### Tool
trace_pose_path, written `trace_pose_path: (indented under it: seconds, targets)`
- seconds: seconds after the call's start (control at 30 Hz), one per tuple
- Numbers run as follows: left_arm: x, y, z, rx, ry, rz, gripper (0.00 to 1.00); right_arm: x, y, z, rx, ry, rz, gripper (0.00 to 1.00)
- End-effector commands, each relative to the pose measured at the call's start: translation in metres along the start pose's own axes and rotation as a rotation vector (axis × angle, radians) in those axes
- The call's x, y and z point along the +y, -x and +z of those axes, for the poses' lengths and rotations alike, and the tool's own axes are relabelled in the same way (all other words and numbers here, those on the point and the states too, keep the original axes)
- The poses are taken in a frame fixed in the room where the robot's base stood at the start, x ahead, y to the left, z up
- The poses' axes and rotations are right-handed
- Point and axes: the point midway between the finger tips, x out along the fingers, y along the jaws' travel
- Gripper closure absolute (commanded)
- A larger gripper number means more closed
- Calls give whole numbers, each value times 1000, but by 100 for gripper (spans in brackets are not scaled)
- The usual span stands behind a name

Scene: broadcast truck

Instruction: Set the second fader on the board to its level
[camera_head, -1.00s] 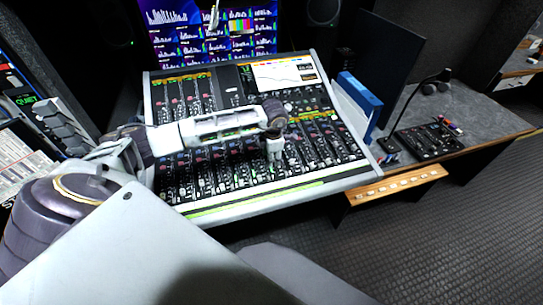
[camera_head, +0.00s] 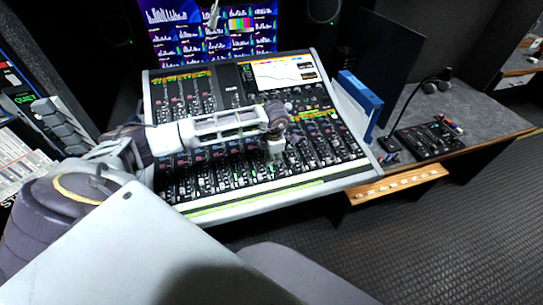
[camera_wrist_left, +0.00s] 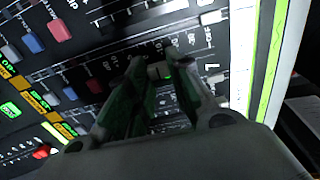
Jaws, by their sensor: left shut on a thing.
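The mixing board (camera_head: 253,204) slopes up in front of me, with rows of knobs and a bank of faders along its near part. My left arm reaches across it from the left. My left gripper (camera_head: 273,158) points down at the fader bank, right of the board's middle. In the left wrist view, the gripper (camera_wrist_left: 158,72) is shut on a small pale fader cap (camera_wrist_left: 161,72). The fingers hide much of that cap and its slot. I cannot tell the fader's number or its exact level. My right gripper is out of view.
Screens with meters (camera_head: 215,30) stand behind the board. A blue binder (camera_head: 360,104) stands at its right. A rack with binders is at the left.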

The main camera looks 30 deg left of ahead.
Motion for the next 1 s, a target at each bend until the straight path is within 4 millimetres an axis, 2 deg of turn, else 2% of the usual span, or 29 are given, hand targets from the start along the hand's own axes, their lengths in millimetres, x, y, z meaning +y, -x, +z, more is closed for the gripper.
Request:
trace_pose_path:
  seconds: [0.1, 0.37, 0.4, 0.53, 1.0]
  targets:
    - [-6, -1, 0, -1, -1, 0, 100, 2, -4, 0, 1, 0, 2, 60]
    - [-7, 0, 0, -1, 0, 0, 100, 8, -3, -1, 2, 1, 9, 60]
    - [-7, 0, 0, -1, 0, 0, 75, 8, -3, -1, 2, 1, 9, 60]
    - [-7, 0, 0, -1, 0, -1, 58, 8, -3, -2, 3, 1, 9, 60]
    - [-6, 4, 0, -1, 0, 0, 57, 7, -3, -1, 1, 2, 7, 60]
